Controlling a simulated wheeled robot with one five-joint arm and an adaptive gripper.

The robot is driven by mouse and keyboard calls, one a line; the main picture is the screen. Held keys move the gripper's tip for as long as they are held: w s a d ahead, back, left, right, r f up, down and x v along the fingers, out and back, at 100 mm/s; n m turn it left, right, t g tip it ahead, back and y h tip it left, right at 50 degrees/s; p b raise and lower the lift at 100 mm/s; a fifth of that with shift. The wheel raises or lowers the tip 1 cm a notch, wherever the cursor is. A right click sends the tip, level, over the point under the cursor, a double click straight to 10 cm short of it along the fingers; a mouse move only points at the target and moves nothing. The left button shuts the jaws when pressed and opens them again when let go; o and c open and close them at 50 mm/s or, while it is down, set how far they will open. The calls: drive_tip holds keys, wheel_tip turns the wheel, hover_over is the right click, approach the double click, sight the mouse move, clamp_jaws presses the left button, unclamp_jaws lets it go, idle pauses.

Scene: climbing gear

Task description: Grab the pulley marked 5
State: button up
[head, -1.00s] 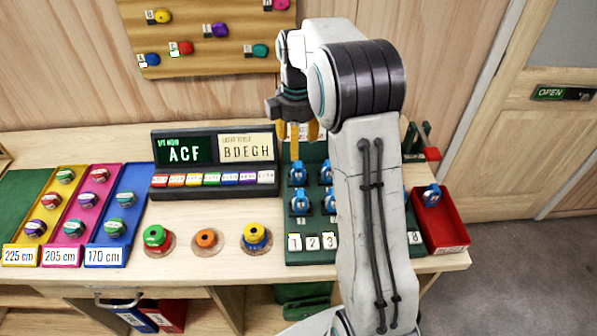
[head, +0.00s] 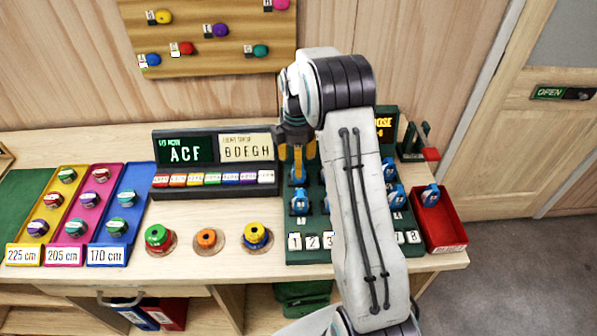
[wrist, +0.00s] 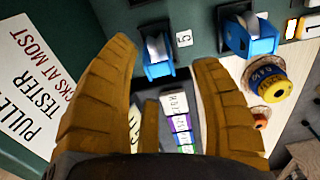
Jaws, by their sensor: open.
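In the wrist view a blue pulley with a pale wheel (wrist: 157,52) hangs on the dark green board, beside a white label 5 (wrist: 184,38). It lies just beyond and between the two yellow-brown fingers of my gripper (wrist: 165,56), which are apart with nothing between them. A second blue pulley (wrist: 250,36) hangs to the right, near a label 1. In the head view my gripper (head: 303,165) points down over the back left of the green pulley board (head: 310,256). A blue pulley (head: 300,203) shows just in front of it; my arm hides the board's middle.
More blue pulleys (head: 395,194) hang at the board's right. A red tray (head: 440,230) holding a blue pulley stands right of the board. Spools (head: 257,236) stand left of it. A dark sign stand (head: 212,187) is behind them. The counter's front edge is close.

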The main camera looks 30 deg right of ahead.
drive_tip(key=shift+f, duration=0.55)
drive_tip(key=shift+c, duration=0.5)
clamp_jaws()
